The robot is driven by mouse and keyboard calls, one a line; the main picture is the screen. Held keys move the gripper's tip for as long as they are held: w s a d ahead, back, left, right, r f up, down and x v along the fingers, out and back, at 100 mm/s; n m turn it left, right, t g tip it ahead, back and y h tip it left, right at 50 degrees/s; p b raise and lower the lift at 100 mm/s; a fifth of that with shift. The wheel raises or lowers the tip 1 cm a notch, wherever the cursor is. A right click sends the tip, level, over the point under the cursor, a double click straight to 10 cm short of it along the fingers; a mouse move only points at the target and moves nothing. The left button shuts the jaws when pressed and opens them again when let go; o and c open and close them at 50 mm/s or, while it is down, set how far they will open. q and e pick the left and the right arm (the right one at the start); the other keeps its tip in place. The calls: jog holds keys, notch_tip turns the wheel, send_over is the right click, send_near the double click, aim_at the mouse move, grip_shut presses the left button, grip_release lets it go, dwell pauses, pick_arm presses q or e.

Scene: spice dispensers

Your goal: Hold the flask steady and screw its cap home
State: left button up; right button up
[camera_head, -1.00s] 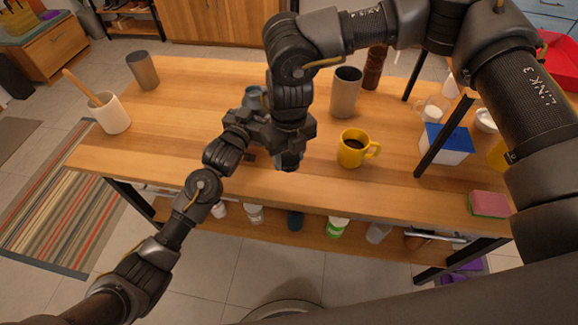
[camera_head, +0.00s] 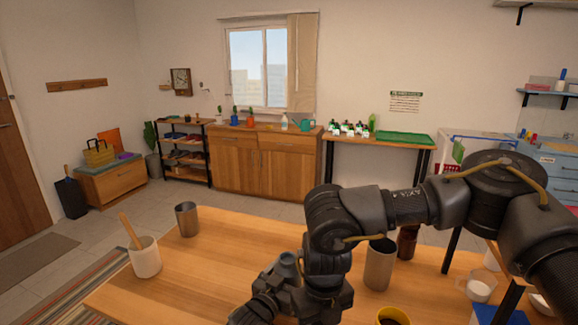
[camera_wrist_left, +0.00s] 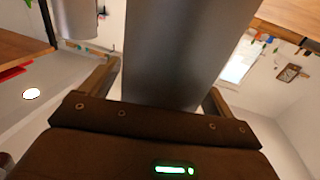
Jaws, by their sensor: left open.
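In the left wrist view a large smooth grey cylinder (camera_wrist_left: 180,45) stands between the fingers of my left gripper (camera_wrist_left: 160,85). I cannot tell for sure that it is the flask. The fingers are apart, one on each side of the cylinder. In the head view a small blue-grey rounded piece (camera_head: 287,262) shows just beside my right gripper (camera_head: 322,300). It may be part of the flask or its cap. My right gripper hangs at the bottom middle, close to the left one; its fingertips are hidden. No cap or thread can be made out.
On the table (camera_head: 215,265) are a white pot with a wooden stick (camera_head: 145,258), a grey tumbler (camera_head: 187,219), a taller grey tumbler (camera_head: 379,265), a brown bottle (camera_head: 407,242), a yellow mug (camera_head: 392,316) and a glass cup (camera_head: 478,289).

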pick_arm(q)
jog(key=v, duration=1.2)
jog(key=shift+s+f, duration=0.15)
pick_arm(e)
jog(key=shift+s, duration=0.15)
